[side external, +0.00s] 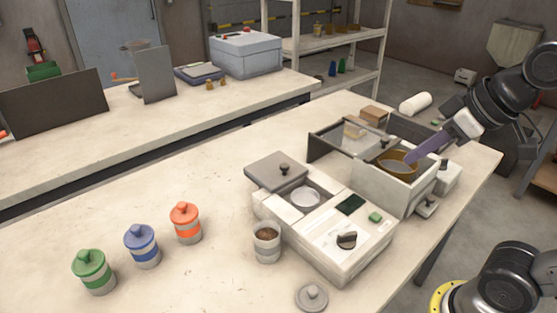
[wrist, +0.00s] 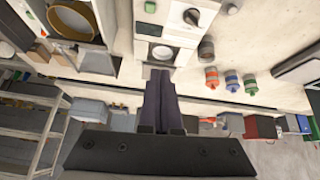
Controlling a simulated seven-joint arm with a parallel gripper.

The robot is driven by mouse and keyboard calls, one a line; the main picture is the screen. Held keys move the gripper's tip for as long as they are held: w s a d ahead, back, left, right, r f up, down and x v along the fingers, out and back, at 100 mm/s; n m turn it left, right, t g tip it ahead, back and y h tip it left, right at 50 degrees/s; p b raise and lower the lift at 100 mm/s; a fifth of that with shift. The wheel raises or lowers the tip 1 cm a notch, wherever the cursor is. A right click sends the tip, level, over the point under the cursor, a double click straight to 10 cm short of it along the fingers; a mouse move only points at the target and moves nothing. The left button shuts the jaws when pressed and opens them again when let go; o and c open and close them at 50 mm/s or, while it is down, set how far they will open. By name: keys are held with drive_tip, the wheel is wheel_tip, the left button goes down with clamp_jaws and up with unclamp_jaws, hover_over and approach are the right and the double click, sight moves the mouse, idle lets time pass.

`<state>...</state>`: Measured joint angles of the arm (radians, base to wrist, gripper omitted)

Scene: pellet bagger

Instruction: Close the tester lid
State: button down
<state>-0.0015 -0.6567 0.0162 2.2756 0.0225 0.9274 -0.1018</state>
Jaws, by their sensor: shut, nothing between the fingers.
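The tester (side external: 322,245) is a white box on the near bench, with a dark display, a green button and a black knob. Its grey square lid (side external: 278,170) with a small black knob stands open beyond the round pale dish (side external: 305,197), leaving the dish uncovered. In the wrist view the tester's dish (wrist: 162,51) shows just beyond the fingertips, and the lid looks hidden behind the fingers. My gripper (side external: 412,165) is shut and empty, its purple fingers by the brass bowl, apart from the lid. The fingers also show in the wrist view (wrist: 160,72).
The brass bowl (side external: 397,164) sits in a walled box right of the tester. An open cup of brown pellets (side external: 266,242) and a loose grey lid (side external: 312,296) stand in front. Orange (side external: 186,223), blue (side external: 142,245) and green (side external: 94,271) jars stand left.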

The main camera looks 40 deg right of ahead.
drive_tip(key=w+r, duration=0.4)
drive_tip(key=w, duration=0.4)
drive_tip(key=n+g, duration=0.2)
drive_tip(key=g, duration=0.1)
hover_over(273, 170)
wheel_tip(273, 170, down, 11)
drive_tip(key=shift+y, duration=0.4)
drive_tip(key=x, duration=0.7)
drive_tip(key=s+x, duration=0.1)
drive_tip(key=x, duration=0.2)
drive_tip(key=shift+w+d+f, duration=0.1)
drive_tip(key=shift+d+f, duration=0.05)
drive_tip(key=shift+f, duration=0.25)
drive_tip(key=shift+s+d+r, duration=0.1)
drive_tip(key=shift+s+d, duration=0.05)
drive_tip(key=shift+s, duration=0.45)
drive_tip(key=shift+s+d+r, duration=0.1)
drive_tip(key=shift+s+d, duration=0.1)
drive_tip(key=shift+s, duration=0.4)
drive_tip(key=shift+s+d, duration=0.2)
drive_tip(key=shift+s, duration=0.5)
